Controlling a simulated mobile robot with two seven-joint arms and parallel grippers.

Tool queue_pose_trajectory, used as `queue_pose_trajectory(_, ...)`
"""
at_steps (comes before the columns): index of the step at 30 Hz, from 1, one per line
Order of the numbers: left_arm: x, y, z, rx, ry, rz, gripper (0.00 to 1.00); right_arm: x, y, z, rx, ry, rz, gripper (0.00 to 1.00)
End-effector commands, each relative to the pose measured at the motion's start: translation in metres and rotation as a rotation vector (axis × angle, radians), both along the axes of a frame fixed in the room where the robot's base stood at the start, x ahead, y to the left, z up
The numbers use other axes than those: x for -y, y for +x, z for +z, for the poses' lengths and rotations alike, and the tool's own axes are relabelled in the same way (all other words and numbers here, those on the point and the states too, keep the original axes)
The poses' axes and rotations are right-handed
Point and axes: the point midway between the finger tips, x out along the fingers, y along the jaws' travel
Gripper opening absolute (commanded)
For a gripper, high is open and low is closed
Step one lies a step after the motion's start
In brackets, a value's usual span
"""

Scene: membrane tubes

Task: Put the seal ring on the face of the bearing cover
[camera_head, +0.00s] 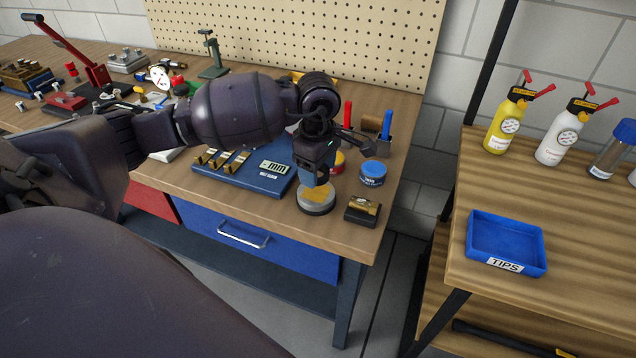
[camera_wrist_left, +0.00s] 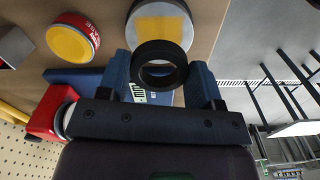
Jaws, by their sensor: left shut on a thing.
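The black seal ring (camera_wrist_left: 137,65) shows in the left wrist view, between the two blue fingers of my left gripper (camera_wrist_left: 158,78), which is shut on it. The round metal bearing cover, with a yellow patch on its face (camera_wrist_left: 160,24), lies beyond the ring in that view. In the head view the bearing cover (camera_head: 316,204) sits near the bench's front edge. My left gripper (camera_head: 317,177) points down just above it there and hides part of its face; I cannot make out the ring or any gap there. My right gripper is not in view.
A blue tin (camera_head: 373,173), a red tin with a yellow lid (camera_wrist_left: 73,40) and a black block with a brass top (camera_head: 362,210) stand close around the cover. A blue measuring case (camera_head: 245,180) lies to the left. A blue tray (camera_head: 505,240) is on the right-hand shelf.

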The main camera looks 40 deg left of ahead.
Motion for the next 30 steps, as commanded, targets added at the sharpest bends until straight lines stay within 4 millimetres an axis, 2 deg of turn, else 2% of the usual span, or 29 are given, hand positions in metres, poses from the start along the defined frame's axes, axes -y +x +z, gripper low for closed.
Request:
queue_pose_trajectory(5,0.000,0.000,-0.010,-0.001,-0.001,-0.001,0.37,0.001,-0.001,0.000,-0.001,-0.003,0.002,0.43)
queue_pose_trajectory(13,0.000,0.000,-0.043,-0.001,-0.001,0.000,0.37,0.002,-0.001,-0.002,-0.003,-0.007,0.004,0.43)
queue_pose_trajectory(26,0.000,0.000,-0.049,0.000,0.000,-0.001,0.37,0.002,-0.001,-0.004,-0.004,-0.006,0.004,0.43)
queue_pose_trajectory(27,0.000,0.000,-0.048,0.001,0.000,0.000,0.65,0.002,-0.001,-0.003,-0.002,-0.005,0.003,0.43)
queue_pose_trajectory(30,0.000,0.000,-0.047,0.001,0.000,-0.001,0.81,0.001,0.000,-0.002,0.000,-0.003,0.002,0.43)
